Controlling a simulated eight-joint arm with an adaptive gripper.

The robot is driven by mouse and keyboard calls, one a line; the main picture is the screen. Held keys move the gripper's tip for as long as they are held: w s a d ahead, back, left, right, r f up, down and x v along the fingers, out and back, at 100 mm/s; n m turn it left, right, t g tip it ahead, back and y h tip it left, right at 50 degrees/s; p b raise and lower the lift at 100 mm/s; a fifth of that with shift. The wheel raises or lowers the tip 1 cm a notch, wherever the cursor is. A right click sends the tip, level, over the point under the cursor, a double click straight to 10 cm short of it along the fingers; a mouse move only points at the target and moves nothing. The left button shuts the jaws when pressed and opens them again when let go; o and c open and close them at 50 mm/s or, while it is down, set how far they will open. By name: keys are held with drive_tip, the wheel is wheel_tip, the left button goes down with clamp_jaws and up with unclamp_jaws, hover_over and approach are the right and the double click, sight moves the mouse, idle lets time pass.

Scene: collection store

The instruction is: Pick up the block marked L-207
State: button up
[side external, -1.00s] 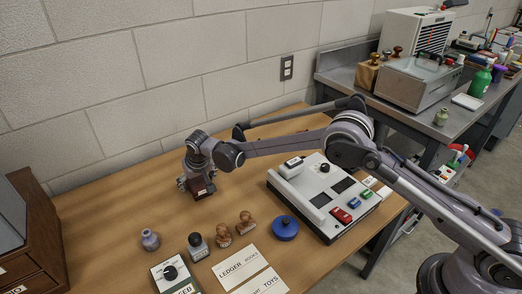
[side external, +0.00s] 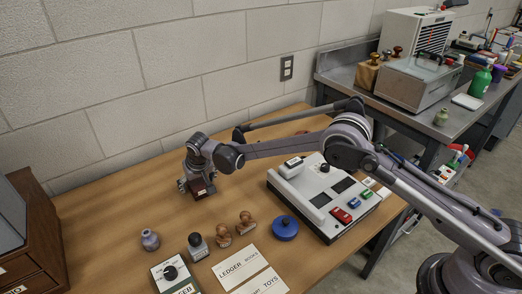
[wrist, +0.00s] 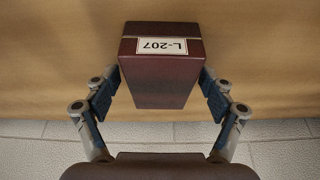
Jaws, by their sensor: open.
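The block marked L-207 (wrist: 160,75) is dark red-brown with a white label, which reads upside down in the wrist view. It stands on the wooden table, and in the side view the block (side external: 202,190) is partly hidden by my gripper. My gripper (wrist: 160,92) is open, with one finger on each side of the block. In the wrist view the fingers lie close beside the block's sides; I cannot tell whether they touch it. In the side view my gripper (side external: 197,184) points down at the block.
A white device (side external: 322,198) with coloured buttons stands right of the block. Wooden stamps (side external: 246,222), a blue round lid (side external: 285,228), small bottles (side external: 150,240) and label cards (side external: 237,263) lie in front. A dark wooden cabinet (side external: 30,240) stands at left. The table around the block is clear.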

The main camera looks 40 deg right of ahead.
drive_tip(key=c, duration=1.3)
drive_tip(key=shift+r, duration=0.1)
drive_tip(key=shift+c, duration=0.2)
